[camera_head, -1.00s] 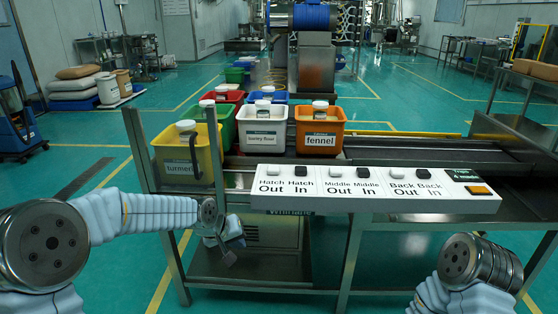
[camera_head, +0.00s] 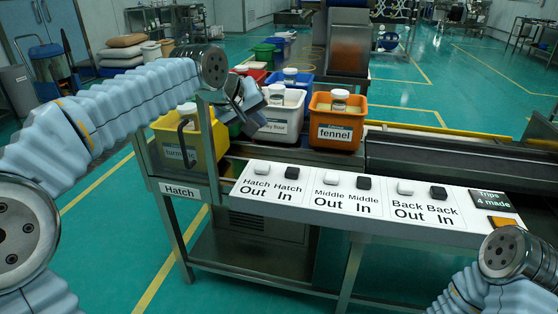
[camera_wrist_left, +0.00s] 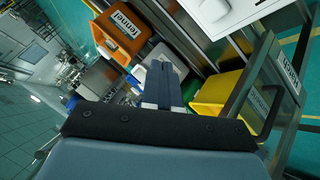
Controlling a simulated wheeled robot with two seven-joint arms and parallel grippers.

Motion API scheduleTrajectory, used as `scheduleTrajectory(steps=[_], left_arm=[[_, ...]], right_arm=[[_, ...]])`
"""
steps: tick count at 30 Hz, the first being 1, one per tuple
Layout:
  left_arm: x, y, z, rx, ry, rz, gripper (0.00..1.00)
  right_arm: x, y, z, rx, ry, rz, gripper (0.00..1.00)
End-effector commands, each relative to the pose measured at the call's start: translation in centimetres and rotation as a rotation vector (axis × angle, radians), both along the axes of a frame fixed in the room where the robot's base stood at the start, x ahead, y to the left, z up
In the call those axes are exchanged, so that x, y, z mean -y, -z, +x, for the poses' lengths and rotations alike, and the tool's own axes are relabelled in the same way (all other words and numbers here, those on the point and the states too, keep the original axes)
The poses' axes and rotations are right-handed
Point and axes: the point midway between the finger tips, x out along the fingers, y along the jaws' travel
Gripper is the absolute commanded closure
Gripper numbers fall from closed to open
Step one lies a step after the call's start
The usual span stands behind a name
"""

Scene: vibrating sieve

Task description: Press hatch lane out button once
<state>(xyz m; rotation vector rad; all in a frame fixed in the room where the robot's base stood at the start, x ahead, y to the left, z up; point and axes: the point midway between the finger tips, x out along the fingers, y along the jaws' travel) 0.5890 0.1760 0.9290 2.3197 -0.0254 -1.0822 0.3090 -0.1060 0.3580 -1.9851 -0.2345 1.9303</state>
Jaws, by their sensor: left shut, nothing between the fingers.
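The white Hatch Out button (camera_head: 261,168) sits at the left end of the white button panel (camera_head: 386,222), above its printed label. The black Hatch In button (camera_head: 292,173) is just right of it. My left gripper (camera_head: 252,118) is shut and empty, in the air in front of the tubs, above and left of the Hatch Out button and apart from it. In the left wrist view its dark fingers (camera_wrist_left: 164,84) are together; the panel's end (camera_wrist_left: 240,18) shows at upper right. My right arm shows at lower right in the head view, but its gripper is out of view.
Orange fennel tub (camera_head: 334,133), white barley flour tub (camera_head: 282,131) and yellow turmeric tub (camera_head: 182,153) stand behind the panel. A metal frame with a Hatch sign (camera_head: 180,190) is at left.

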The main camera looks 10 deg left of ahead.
Motion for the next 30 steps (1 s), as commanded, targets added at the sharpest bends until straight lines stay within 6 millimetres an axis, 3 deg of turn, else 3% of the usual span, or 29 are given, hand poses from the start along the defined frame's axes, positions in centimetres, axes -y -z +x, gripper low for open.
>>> scheduleTrajectory(steps=[11,17,21,30], left_arm=[[0.0,0.0,0.0,0.000,-0.001,-0.001,1.00],[0.0,1.0,0.0,-0.002,-0.001,0.000,1.00],[0.0,2.6,0.0,0.000,-0.001,-0.001,1.00],[0.0,7.2,0.0,-0.001,0.000,-0.001,1.00]], right_arm=[[0.0,0.0,0.0,-0.001,-0.001,0.000,1.00],[0.0,0.7,0.0,0.000,0.000,0.000,1.00],[0.0,1.6,0.0,0.000,0.001,-0.001,1.00],[0.2,5.8,0.0,0.001,0.008,-0.006,1.00]])
